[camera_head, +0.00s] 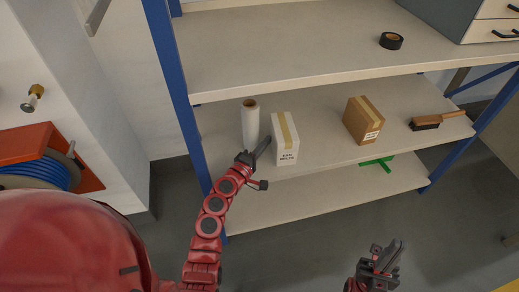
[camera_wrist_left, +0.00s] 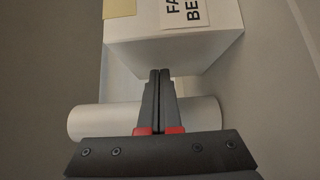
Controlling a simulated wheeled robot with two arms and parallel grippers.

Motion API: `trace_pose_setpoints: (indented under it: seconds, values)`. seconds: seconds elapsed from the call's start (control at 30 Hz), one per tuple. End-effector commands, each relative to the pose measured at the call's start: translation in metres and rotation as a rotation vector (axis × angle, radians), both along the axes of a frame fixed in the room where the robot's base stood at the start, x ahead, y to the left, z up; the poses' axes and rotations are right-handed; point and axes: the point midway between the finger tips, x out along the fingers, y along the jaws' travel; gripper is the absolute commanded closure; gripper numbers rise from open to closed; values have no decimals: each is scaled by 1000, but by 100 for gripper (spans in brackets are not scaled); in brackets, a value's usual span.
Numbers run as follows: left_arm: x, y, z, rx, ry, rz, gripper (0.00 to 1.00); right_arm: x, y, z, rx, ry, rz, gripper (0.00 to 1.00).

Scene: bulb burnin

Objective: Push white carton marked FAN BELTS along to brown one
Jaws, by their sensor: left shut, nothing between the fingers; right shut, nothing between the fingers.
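The white carton (camera_head: 285,140) marked FAN BELTS stands upright on the middle shelf, with a tan tape strip over its top. It also shows large in the left wrist view (camera_wrist_left: 165,57). The brown carton (camera_head: 363,120) stands further right on the same shelf, with a clear gap between the two. My left gripper (camera_head: 262,148) is shut and empty, its fingertips just left of the white carton, close to its side. I cannot tell whether they touch it. My right gripper (camera_head: 392,252) is shut and empty, low in front of the shelves.
A white roll (camera_head: 250,124) stands just left of the white carton, behind my left gripper. A brush (camera_head: 438,120) lies right of the brown carton. Black tape (camera_head: 391,41) lies on the upper shelf. The shelf between the cartons is clear.

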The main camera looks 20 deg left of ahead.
Motion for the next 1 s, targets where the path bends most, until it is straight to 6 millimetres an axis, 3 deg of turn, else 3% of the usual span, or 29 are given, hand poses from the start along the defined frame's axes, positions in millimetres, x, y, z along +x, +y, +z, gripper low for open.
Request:
trace_pose_setpoints:
  seconds: [0.47,0.57,1.0]
  values:
    - [7,-6,1,-1,-3,1,100,0,0,0,0,0,0,100]
    - [18,-22,2,-2,-6,0,100,0,0,-1,0,0,0,100]
    - [88,-134,-2,-1,-4,-4,100,0,0,-26,0,0,0,100]
